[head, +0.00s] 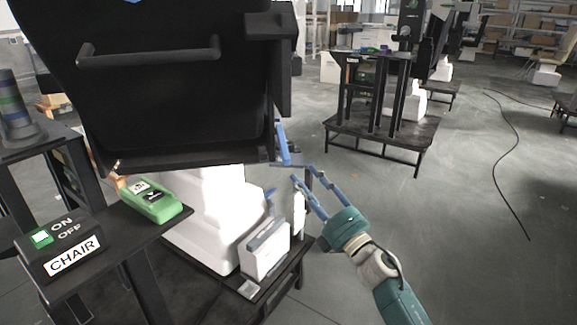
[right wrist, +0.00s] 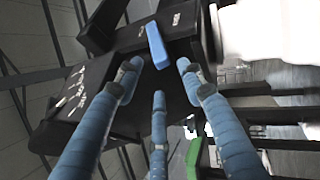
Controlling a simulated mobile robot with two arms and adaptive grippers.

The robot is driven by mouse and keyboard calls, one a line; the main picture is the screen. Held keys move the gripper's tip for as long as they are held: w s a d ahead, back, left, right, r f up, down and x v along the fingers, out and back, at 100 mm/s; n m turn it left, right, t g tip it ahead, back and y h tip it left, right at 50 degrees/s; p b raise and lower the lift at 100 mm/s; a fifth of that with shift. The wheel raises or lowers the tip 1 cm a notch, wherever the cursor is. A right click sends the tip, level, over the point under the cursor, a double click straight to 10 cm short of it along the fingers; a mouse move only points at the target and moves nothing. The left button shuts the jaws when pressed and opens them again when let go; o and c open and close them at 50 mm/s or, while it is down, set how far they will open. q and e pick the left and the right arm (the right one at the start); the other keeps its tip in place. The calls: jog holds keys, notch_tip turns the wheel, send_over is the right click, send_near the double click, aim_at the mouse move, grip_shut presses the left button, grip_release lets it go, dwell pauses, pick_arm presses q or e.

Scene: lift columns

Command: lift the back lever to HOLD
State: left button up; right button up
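A blue lever (right wrist: 157,45) sticks out of a black housing (right wrist: 125,95) in the right wrist view. The housing carries small white lettering that I cannot read clearly. In the head view a blue bar (head: 282,143) shows at the right edge of the black chair back (head: 180,85); I cannot tell if it is the same lever. My right gripper (head: 303,175) is open beside the chair. In the wrist view its blue fingers (right wrist: 158,80) are spread, with the lever just beyond and between the tips, apparently untouched. My left gripper is not in view.
A black stand with a CHAIR ON/OFF box (head: 62,245) and a green device (head: 150,200) stands at left. The white chair base (head: 205,215) and a white box (head: 264,250) are near my right gripper. Open floor (head: 460,230) lies to the right, with a black cable.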

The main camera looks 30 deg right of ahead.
aim_at(289, 161)
jog(key=x, duration=0.8)
jog(key=shift+w, duration=0.2)
grip_shut()
